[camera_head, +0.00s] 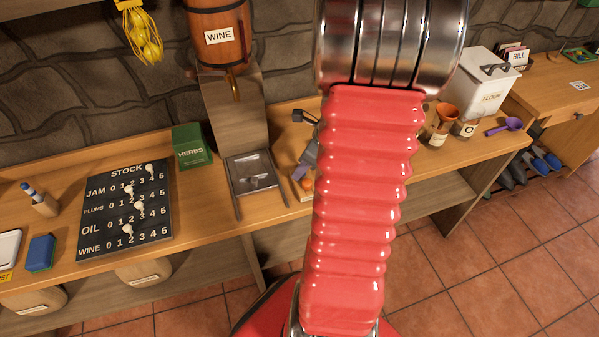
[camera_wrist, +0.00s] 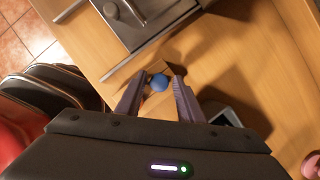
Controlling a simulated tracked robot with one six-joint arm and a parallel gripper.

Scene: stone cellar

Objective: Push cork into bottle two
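My gripper (camera_wrist: 160,79) points down over the wooden counter (camera_wrist: 240,60), with its two dark fingers apart. A small round blue top (camera_wrist: 159,83) shows between or just beyond the fingertips, with a narrow gap visible on its right side. I cannot tell whether it is a cork or a bottle top. A pale wooden piece (camera_wrist: 153,103) lies under it. In the head view my red arm hides most of this spot; part of my gripper (camera_head: 308,157) shows left of the arm, above a small orange thing (camera_head: 307,184). I cannot make out bottle two or a cork for certain.
A metal drip tray (camera_head: 252,172) stands left of my gripper, under the wine barrel (camera_head: 219,35). A green herbs box (camera_head: 191,146) and a stock board (camera_head: 126,207) are further left.

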